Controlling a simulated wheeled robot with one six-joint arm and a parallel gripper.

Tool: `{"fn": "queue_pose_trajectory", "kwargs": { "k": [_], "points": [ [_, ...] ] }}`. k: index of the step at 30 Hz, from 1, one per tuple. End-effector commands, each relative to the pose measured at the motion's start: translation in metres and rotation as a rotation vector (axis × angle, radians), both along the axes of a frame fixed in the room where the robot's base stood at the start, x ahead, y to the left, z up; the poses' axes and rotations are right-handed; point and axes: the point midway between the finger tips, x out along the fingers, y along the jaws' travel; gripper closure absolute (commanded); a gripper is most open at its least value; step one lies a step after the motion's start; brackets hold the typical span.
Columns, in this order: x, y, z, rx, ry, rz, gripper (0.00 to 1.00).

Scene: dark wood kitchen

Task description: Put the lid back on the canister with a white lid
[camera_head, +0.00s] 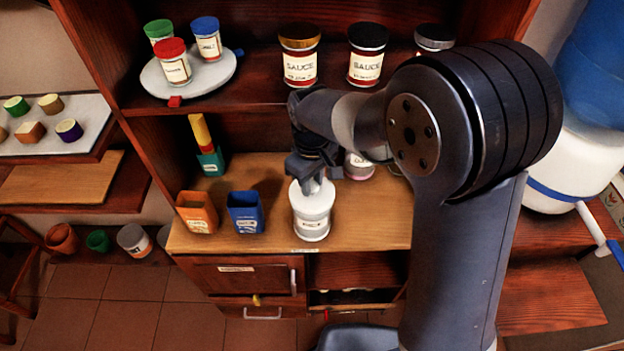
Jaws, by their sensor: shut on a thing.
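A white canister (312,228) with a printed label stands upright near the front edge of the wooden counter. A white lid (312,196) is at the top of the canister; I cannot tell whether it is fully seated. My gripper (312,184) points down from above and is shut on the lid at its top. The fingertips are small in this view and partly hidden by the wrist.
An orange box (197,212) and a blue box (245,213) stand left of the canister. A pink-based jar (358,166) is behind right, partly hidden by my arm. Sauce jars (299,55) and a round tray (156,84) of small jars fill the shelf above.

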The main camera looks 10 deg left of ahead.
Motion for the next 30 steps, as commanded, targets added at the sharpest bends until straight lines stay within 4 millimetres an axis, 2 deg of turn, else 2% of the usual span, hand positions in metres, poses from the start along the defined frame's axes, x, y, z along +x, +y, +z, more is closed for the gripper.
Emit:
{"fn": "queue_pose_trajectory", "kwargs": {
  "k": [4,5,13,18,26,30],
  "points": [
    [0.0,0.0,0.0001,0.0,0.0,0.0,0.94],
    [0.0,0.0,0.0001,0.0,0.0,0.0,0.71],
    [0.0,0.0,0.0001,0.0,0.0,0.0,0.48],
    [0.0,0.0,0.0001,0.0,0.0,0.0,0.47],
    [0.0,0.0,0.0001,0.0,0.0,0.0,0.26],
    [0.0,0.0,0.0001,0.0,0.0,0.0,0.26]
  ]
}}
